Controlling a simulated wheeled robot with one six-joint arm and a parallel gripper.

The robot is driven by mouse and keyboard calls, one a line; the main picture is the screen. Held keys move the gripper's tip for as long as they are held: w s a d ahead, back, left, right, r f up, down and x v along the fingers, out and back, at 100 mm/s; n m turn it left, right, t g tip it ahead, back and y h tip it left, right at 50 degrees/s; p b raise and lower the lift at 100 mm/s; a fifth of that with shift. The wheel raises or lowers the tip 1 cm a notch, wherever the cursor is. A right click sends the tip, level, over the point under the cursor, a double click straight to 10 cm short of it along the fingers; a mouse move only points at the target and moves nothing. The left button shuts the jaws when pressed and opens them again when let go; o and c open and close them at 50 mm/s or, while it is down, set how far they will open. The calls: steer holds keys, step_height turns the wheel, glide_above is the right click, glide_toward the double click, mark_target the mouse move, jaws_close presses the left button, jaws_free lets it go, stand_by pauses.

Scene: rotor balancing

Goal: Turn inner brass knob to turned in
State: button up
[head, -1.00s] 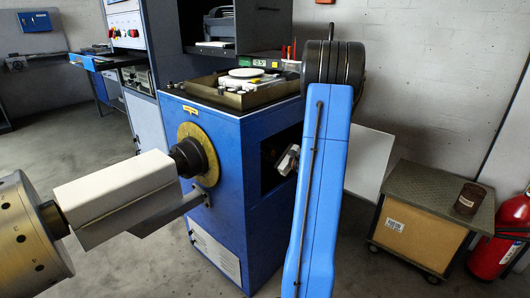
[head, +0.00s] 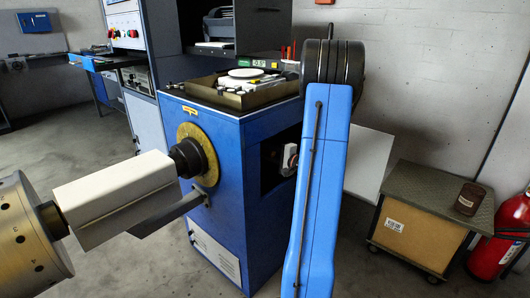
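The blue machine cabinet (head: 225,190) stands in the middle, with a dark opening (head: 269,168) in its right-hand side. I cannot make out the inner brass knob; the inside of the opening is dark and partly covered by my blue arm. A pale metal end part of my arm, which looks like my gripper (head: 289,158), shows at the opening, just left of the blue link. Its fingers are too small and hidden to tell whether they are open or shut, or touching anything.
A brass-coloured disc (head: 199,155) on the cabinet carries a shaft to a white block (head: 115,195) and a grey drum (head: 28,240). A tray (head: 215,97) of parts lies on top. At right are a wheeled cart (head: 425,220) and a red extinguisher (head: 497,250).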

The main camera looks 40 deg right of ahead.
steer(key=shift+f+n, duration=0.1)
steer(key=shift+n, duration=1.5)
steer(key=o, duration=1.1)
steer(key=shift+c, duration=0.2)
steer(key=shift+s, duration=0.1)
steer(key=s+d, duration=0.1)
steer(key=s, duration=1.6)
steer(key=shift+r, duration=0.3)
steer(key=shift+s+d, duration=0.1)
